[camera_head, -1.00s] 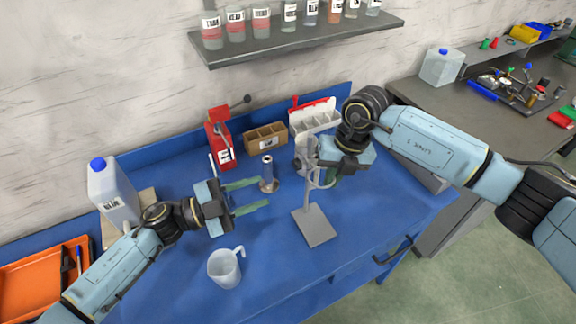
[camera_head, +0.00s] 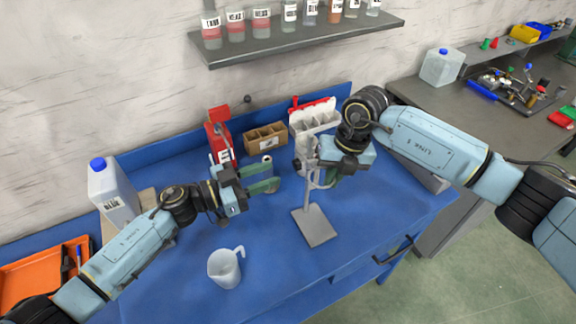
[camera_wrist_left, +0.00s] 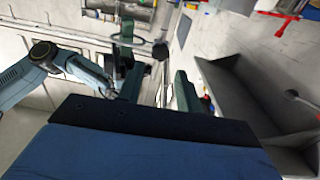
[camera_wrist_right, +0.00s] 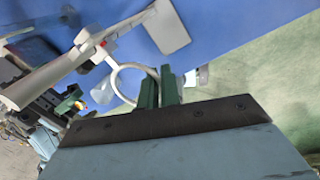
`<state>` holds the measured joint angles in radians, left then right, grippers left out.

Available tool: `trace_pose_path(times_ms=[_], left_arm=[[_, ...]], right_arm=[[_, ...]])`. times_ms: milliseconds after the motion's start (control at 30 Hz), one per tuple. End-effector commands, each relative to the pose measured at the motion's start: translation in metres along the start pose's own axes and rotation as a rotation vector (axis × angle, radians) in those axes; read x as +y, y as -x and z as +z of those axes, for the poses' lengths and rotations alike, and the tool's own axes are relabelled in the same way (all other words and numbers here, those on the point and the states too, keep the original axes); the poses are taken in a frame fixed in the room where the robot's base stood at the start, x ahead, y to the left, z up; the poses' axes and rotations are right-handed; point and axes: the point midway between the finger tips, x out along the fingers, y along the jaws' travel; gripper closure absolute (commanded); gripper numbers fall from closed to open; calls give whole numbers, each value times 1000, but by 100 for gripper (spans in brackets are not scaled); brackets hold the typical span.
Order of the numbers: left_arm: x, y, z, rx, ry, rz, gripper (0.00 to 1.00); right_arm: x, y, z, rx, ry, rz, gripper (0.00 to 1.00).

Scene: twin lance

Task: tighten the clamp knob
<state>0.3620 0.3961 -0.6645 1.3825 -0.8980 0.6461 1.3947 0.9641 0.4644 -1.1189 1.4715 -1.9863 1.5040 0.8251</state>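A grey stand has a flat base plate (camera_head: 315,228), an upright post and a ring (camera_wrist_right: 121,68) held out sideways. The clamp knob is too small to tell for sure; a small dark round part (camera_wrist_left: 160,50) shows beyond my left fingers in the left wrist view. My left gripper (camera_head: 262,179) is open and empty, left of the post and apart from it, its fingers pointing at the post. My right gripper (camera_wrist_right: 160,90) has its fingers nearly together on the rim of the ring; in the head view it (camera_head: 325,178) is at the stand's right.
A metal cylinder (camera_head: 267,160) stands behind my left fingers, partly hidden. A red device (camera_head: 219,135), a cardboard box (camera_head: 265,137) and a white rack (camera_head: 315,115) are at the back. The front right of the blue table is clear.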

Motion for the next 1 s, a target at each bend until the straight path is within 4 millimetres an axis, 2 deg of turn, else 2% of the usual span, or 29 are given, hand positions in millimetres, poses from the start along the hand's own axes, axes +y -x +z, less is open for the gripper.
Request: trace_pose_path(times_ms=[100, 300, 467, 733, 900, 1000], left_arm=[[0, -26, -1, 3, 0, 1, 64], [0, -52, 0, 0, -1, 0, 64], [0, -61, 0, 0, -2, 0, 64], [0, -61, 0, -1, -2, 0, 64], [0, -61, 0, -1, -2, 0, 87], [0, -61, 0, -1, -2, 0, 97]], right_arm=[[0, 1, 0, -2, 0, 1, 100], [0, 1, 0, -2, 0, 0, 100], [0, 1, 0, -2, 0, 0, 100], [0, 0, 0, -1, 0, 0, 100], [0, 0, 0, -1, 0, 0, 100], [0, 0, 0, -1, 0, 0, 100]])
